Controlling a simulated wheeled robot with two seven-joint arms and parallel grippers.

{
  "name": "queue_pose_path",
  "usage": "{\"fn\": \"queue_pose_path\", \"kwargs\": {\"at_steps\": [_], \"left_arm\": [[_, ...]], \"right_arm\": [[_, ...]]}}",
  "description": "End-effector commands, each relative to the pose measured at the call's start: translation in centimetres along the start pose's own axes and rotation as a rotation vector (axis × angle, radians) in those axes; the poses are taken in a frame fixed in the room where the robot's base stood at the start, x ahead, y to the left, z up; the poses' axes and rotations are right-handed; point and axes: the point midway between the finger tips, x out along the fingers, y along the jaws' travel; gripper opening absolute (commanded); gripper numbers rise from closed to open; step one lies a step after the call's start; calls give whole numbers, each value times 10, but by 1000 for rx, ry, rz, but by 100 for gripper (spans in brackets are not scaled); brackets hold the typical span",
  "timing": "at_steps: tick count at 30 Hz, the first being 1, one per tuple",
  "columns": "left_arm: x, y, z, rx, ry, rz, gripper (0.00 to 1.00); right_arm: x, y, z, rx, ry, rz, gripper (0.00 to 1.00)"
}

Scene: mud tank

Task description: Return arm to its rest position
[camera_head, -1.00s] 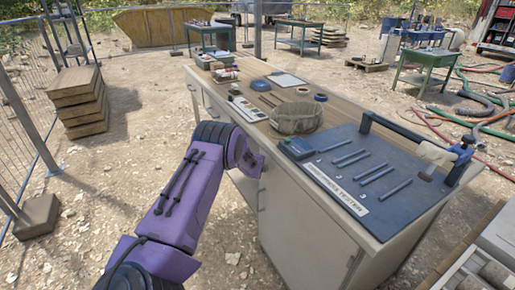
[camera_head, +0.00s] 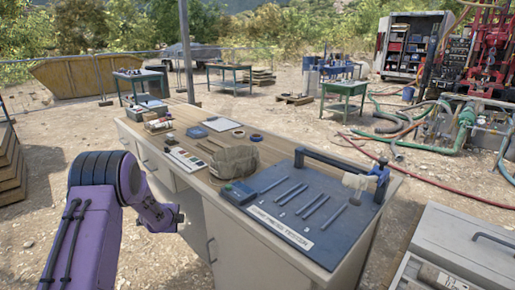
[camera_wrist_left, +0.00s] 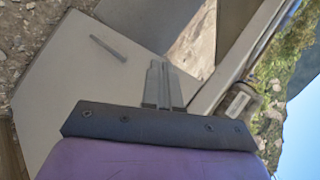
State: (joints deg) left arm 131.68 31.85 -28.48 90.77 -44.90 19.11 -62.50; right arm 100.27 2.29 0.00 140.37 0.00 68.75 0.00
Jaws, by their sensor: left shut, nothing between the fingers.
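My left arm (camera_head: 110,200) comes in from the lower left in the head view, purple with a dark ribbed joint, and stands left of the workbench. Its gripper is hidden from the head camera. In the left wrist view, the left gripper (camera_wrist_left: 163,85) is shut and empty, its grey fingers together. A pale cabinet face with a bar handle (camera_wrist_left: 108,48) lies beyond the fingers. My right gripper is not in view.
The workbench (camera_head: 262,148) stands close to the arm's right, with a blue tester board (camera_head: 335,202), a brown coiled bundle (camera_head: 235,163) and small items on top. A grey case (camera_head: 450,255) is at lower right. Gravel ground left of the bench is open.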

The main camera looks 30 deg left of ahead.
Motion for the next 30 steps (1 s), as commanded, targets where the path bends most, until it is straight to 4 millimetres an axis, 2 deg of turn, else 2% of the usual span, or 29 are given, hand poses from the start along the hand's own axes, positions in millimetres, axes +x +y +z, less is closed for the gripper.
{"fn": "queue_pose_path", "kwargs": {"at_steps": [5, 7, 8, 9, 10, 11, 12, 14, 15, 17, 18, 20, 21, 24, 27, 30], "left_arm": [[0, 0, 0, -11, 0, 0, 0], [0, -3, -1, -89, 9, -18, 0], [0, -6, -3, -167, 18, -38, 0], [-1, -2, -7, -321, 38, -61, 0], [-3, 5, -18, -476, 64, -73, 0], [-6, 16, -36, -648, 98, -78, 0], [-11, 37, -61, -864, 128, -70, 0], [-20, 76, -90, -1121, 136, -41, 0], [-27, 105, -106, -1264, 123, -18, 0], [-42, 152, -125, -1444, 80, 13, 0], [-54, 185, -133, -1544, 37, 32, 0], [-77, 234, -141, -1654, -43, 55, 0], [-94, 266, -143, -1703, -103, 68, 0], [-140, 336, -140, -1732, -249, 104, 0], [-176, 385, -136, -1664, -358, 166, 0], [-195, 415, -135, -1597, -410, 230, 0]], "right_arm": [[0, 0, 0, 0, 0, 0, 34], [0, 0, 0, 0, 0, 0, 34], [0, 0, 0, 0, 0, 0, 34], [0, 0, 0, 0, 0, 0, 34], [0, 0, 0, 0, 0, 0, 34], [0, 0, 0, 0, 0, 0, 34], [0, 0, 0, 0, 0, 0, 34], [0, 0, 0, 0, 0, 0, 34], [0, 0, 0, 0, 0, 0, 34], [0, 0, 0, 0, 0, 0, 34], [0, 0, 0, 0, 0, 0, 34], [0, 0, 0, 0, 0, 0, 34], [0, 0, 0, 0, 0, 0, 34], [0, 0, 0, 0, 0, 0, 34], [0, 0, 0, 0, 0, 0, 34], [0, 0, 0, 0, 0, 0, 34]]}}
